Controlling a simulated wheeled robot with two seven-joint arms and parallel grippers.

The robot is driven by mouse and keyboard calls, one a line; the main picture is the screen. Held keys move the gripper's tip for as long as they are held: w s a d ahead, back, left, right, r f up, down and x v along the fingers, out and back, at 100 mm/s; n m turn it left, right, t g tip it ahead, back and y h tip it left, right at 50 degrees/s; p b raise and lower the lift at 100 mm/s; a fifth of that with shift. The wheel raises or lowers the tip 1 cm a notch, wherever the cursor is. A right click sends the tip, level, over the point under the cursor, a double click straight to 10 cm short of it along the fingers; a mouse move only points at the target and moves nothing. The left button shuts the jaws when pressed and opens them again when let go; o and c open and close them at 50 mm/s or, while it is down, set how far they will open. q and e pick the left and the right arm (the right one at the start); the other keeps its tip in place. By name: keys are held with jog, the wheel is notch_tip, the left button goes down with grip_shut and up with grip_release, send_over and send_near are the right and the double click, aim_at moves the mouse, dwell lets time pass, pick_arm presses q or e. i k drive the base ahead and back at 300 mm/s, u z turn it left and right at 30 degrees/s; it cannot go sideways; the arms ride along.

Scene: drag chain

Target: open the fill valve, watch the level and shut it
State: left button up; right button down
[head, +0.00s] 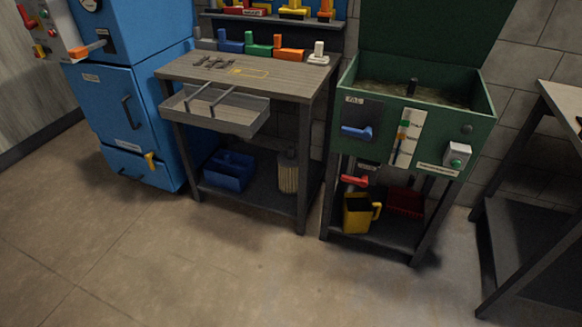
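A green open-topped tank (486,100) stands on a dark frame right of centre, its green lid raised behind it. A blue lever (357,131) sits on a dark panel at the left of its front; it lies about level, and I take it for the fill valve. A pale level gauge (407,140) with green, yellow and red marks is to its right. The level reading is too small to tell. A red lever (354,181) is under the tank. Neither of my grippers is in view.
A yellow jug (358,213) and a red item (406,201) sit on the shelf under the tank. A wooden workbench (290,83) with a grey tray (215,118) stands left, beside a blue cabinet (110,110). A dark table is at right. The floor (200,260) in front is clear.

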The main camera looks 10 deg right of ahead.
aim_at(366, 135)
jog(key=u, duration=0.05)
jog(key=k, duration=0.15)
jog(key=u, duration=0.8)
jog(key=i, duration=0.95)
jog(key=z, duration=0.55)
jog(key=i, duration=0.85)
jog(key=z, duration=0.9)
